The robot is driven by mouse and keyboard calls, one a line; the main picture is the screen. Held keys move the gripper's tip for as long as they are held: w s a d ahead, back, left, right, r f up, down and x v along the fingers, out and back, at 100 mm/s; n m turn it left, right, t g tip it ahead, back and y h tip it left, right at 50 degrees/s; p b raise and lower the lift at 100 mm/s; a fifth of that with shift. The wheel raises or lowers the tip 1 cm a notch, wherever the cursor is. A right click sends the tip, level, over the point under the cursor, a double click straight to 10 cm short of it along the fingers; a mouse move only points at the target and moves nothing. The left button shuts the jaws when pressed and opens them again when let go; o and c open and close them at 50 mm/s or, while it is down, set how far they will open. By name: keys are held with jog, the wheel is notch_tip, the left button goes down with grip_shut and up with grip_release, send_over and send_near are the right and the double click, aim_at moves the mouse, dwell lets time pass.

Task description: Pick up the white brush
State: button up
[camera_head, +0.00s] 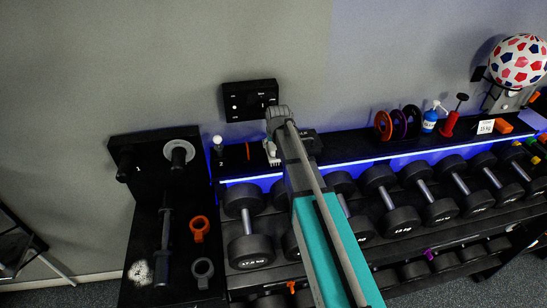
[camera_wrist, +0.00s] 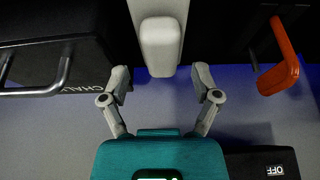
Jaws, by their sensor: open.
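The white brush (camera_wrist: 160,45) shows in the wrist view as a smooth, rounded white body at the top middle, upright in the picture. My gripper (camera_wrist: 160,74) is open, with one grey finger on each side of the brush's near end. Gaps show between both fingers and the brush, and nothing is held. In the head view my gripper (camera_head: 277,118) is over the back of the rack's top shelf, near the wall.
A black box marked CHALK (camera_wrist: 65,55) is close on the left in the wrist view. An orange-handled item (camera_wrist: 283,62) is on the right. A black switch panel (camera_head: 250,99) is on the wall behind. Rows of dumbbells (camera_head: 402,221) fill the rack below.

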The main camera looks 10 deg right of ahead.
aim_at(272, 144)
jog(key=shift+w+f, duration=0.15)
jog(key=shift+f, duration=0.2)
jog(key=shift+b+x, duration=2.5)
jog(key=shift+x, duration=0.05)
jog(key=shift+a, duration=0.1)
jog(key=c, duration=0.9)
jog(key=shift+o, duration=0.2)
jog(key=shift+r, duration=0.15)
notch_tip(272, 144, up, 3)
jog(key=p, duration=0.3)
jog(key=s+r+p, duration=0.1)
jog(key=r+p, duration=0.1)
jog(key=s+d+r+p, duration=0.1)
jog(key=s+r+p, duration=0.3)
jog(key=shift+d+r+p, duration=0.15)
jog(key=shift+r+p, duration=0.05)
jog(key=shift+p, duration=0.2)
jog(key=s+d+r+p, duration=0.2)
jog(key=s+r+p, duration=0.1)
jog(key=s, duration=0.5)
jog(key=shift+s+d+r, duration=0.2)
jog(key=shift+s, duration=0.05)
